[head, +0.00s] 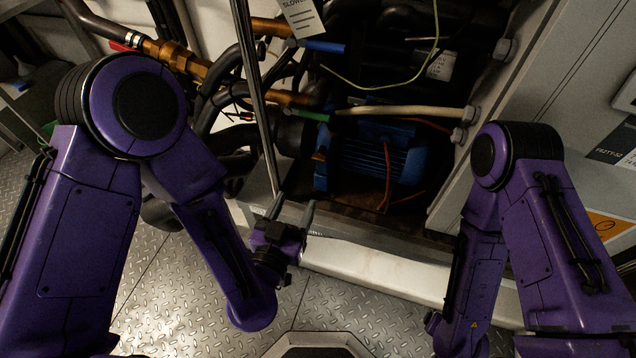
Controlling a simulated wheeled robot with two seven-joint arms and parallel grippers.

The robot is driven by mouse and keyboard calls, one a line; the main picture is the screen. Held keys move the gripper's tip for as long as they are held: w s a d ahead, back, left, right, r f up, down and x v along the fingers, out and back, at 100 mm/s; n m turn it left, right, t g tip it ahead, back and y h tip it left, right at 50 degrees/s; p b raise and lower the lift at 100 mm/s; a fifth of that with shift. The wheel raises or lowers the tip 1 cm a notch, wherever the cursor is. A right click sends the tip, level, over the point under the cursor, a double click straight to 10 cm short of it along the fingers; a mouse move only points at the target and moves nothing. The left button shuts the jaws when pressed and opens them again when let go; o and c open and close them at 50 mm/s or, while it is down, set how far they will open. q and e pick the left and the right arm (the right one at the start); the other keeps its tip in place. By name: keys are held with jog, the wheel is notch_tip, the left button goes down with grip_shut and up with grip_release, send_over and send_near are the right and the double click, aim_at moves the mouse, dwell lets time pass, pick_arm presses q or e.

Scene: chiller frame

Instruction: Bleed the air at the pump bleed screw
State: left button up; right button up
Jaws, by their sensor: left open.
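A blue finned motor (365,160) sits low inside the open frame, with dark pump parts (292,137) at its left end. I cannot pick out the bleed screw; it is hidden or too small to tell. My left gripper (293,208) is open and empty, its two fingers pointing up at the frame's front sill, below and left of the motor. I cannot tell whether the fingers touch the sill. My right arm is bent down at the right, and its gripper is out of view.
A thin metal rod (256,95) stands upright left of the motor. Brass pipework (180,58), black hoses, a blue handle (322,46) and a green handle (308,115) crowd above it. A white sill (385,268) runs along the front. A grey cabinet (560,70) bounds the right.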

aim_at(320, 156)
pick_arm(q)
jog(key=d+r+p+x, duration=0.1)
jog(key=r+p+x, duration=0.1)
jog(key=x, duration=0.8)
jog(key=shift+w+d+t+h, duration=0.2)
jog(key=shift+w+t+h, duration=0.1)
jog(key=shift+t, duration=0.1)
jog(key=c, duration=1)
pick_arm(e)
jog(key=shift+r, duration=0.55)
